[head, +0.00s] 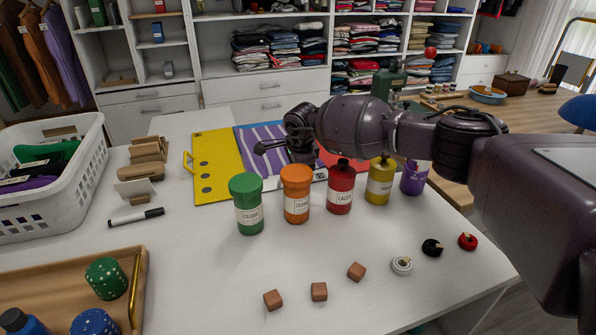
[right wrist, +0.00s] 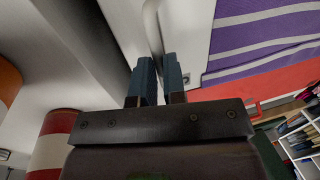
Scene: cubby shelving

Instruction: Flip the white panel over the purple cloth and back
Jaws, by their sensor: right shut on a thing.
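The purple cloth with white stripes (head: 262,141) lies flat on the white table, between a yellow board and a red one. It also shows at the upper right of the right wrist view (right wrist: 260,40). The white panel (right wrist: 192,35) shows beside the cloth in that view, with a pale curved handle (right wrist: 151,25). My right gripper (right wrist: 160,82) is shut on this handle, its two dark fingers close together around it. My left gripper is not in view.
The yellow board (head: 216,165) lies left of the cloth, the red board (head: 352,158) right. Several jars, including an orange one (head: 296,195), stand in front. A white basket (head: 75,187) and wooden tray (head: 140,280) are at left. Small blocks and rings lie in front.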

